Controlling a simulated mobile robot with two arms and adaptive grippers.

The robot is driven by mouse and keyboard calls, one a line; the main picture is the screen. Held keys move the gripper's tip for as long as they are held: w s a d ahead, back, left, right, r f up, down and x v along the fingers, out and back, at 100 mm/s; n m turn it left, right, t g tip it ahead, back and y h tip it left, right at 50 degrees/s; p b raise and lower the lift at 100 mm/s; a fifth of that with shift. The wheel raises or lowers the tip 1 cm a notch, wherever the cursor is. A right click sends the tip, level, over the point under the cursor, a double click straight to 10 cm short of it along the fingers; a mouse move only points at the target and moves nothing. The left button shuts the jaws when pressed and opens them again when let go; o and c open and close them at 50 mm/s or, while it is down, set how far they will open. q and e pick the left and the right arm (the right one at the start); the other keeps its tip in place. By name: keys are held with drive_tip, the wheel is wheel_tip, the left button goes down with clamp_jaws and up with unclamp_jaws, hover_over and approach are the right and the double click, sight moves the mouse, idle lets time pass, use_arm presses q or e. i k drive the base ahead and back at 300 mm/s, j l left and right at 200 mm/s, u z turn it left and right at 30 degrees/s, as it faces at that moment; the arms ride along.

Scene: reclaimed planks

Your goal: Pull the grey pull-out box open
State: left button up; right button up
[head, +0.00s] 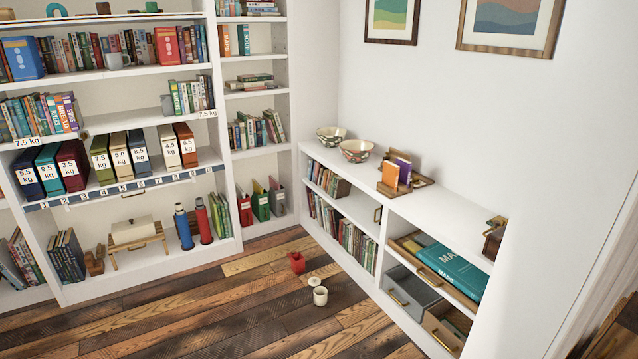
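The grey pull-out box (414,296) sits in the lower right bay of the low white shelf unit along the right wall. It has a brass handle on its front face. Its front looks roughly level with the shelf's front edge; I cannot tell exactly how far in it sits. Neither of my grippers is in view.
A brown box (446,328) with a brass handle sits right of the grey one. Above lie a teal book (451,272) and a wooden tray. A small red container (297,262) and a cream jar (320,296) stand on the plank floor, which is otherwise clear.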

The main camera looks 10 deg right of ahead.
sight(404, 286)
drive_tip(key=i+j+z, duration=0.2)
drive_tip(key=i, duration=0.45)
drive_tip(key=i+z, duration=0.2)
drive_tip(key=i, duration=0.4)
